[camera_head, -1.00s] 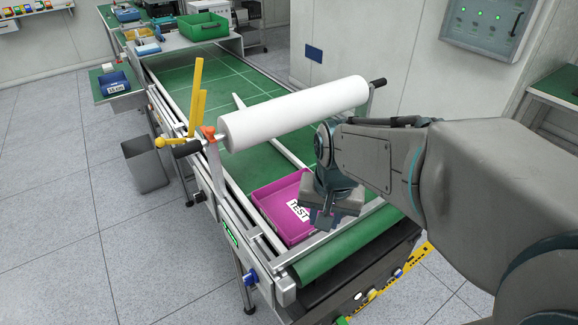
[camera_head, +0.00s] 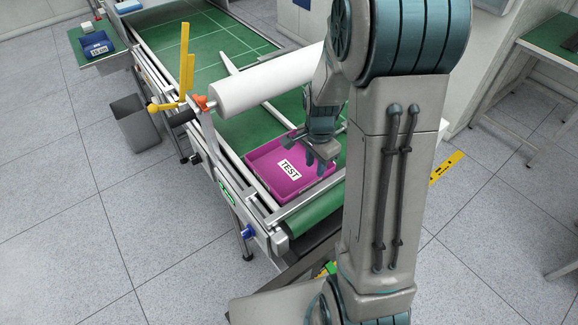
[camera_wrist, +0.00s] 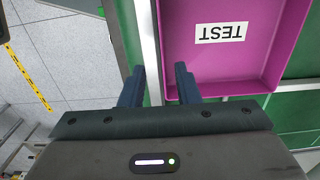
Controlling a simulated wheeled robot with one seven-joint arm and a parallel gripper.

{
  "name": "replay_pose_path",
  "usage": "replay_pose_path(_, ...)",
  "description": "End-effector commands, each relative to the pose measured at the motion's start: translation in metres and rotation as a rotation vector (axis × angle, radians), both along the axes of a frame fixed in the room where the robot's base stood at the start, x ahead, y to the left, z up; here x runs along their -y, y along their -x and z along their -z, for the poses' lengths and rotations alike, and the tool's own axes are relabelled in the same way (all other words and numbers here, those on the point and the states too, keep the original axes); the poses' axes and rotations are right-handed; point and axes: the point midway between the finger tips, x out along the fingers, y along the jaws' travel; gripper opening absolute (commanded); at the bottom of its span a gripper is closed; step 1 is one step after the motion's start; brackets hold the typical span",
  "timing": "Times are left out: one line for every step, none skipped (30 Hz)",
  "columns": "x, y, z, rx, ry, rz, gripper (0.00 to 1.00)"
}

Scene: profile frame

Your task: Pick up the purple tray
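The purple tray (camera_head: 272,181) with a white TEST label (camera_head: 289,170) lies on the green belt at the near end of the conveyor. My gripper (camera_head: 318,160) is above the tray's right side in the head view. In the wrist view the tray (camera_wrist: 270,60) fills the upper right, with its label upside down. Whether a finger touches the tray cannot be told.
A white roll (camera_head: 262,84) spans the conveyor just behind the tray. Metal rails run along the belt (camera_head: 305,228). A yellow lever (camera_head: 185,60) stands at the left rail. A grey bin (camera_head: 138,125) is on the floor at left. Open floor lies left of the conveyor.

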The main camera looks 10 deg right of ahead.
Motion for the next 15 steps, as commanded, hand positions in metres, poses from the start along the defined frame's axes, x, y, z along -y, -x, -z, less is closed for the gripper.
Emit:
replay_pose_path(0.000, 0.000, 0.005, -0.002, 0.000, 0.000, 0.29)
replay_pose_path(0.000, 0.000, 0.007, -0.002, 0.000, 0.000, 0.29)
replay_pose_path(0.000, 0.000, 0.010, 0.000, 0.000, 0.000, 0.29)
replay_pose_path(0.000, 0.000, 0.011, 0.000, 0.000, 0.000, 0.29)
replay_pose_path(0.000, 0.000, 0.012, 0.001, 0.000, 0.000, 0.29)
replay_pose_path(-0.001, 0.000, 0.013, 0.001, 0.000, -0.001, 0.29)
replay_pose_path(-0.001, 0.000, 0.014, 0.000, -0.001, -0.001, 0.29)
replay_pose_path(-0.002, 0.000, 0.016, 0.000, -0.001, -0.001, 0.29)
replay_pose_path(-0.003, 0.001, 0.019, -0.001, -0.001, -0.002, 0.29)
replay_pose_path(-0.004, 0.001, 0.022, -0.004, -0.001, -0.002, 0.29)
replay_pose_path(-0.005, 0.001, 0.026, -0.004, -0.002, -0.003, 0.29)
replay_pose_path(-0.006, 0.002, 0.031, -0.005, -0.001, -0.002, 0.29)
replay_pose_path(-0.007, 0.002, 0.034, -0.004, -0.002, -0.002, 0.29)
replay_pose_path(-0.008, 0.002, 0.038, -0.005, -0.001, -0.001, 0.29)
replay_pose_path(-0.010, 0.002, 0.043, -0.004, -0.002, -0.001, 0.29)
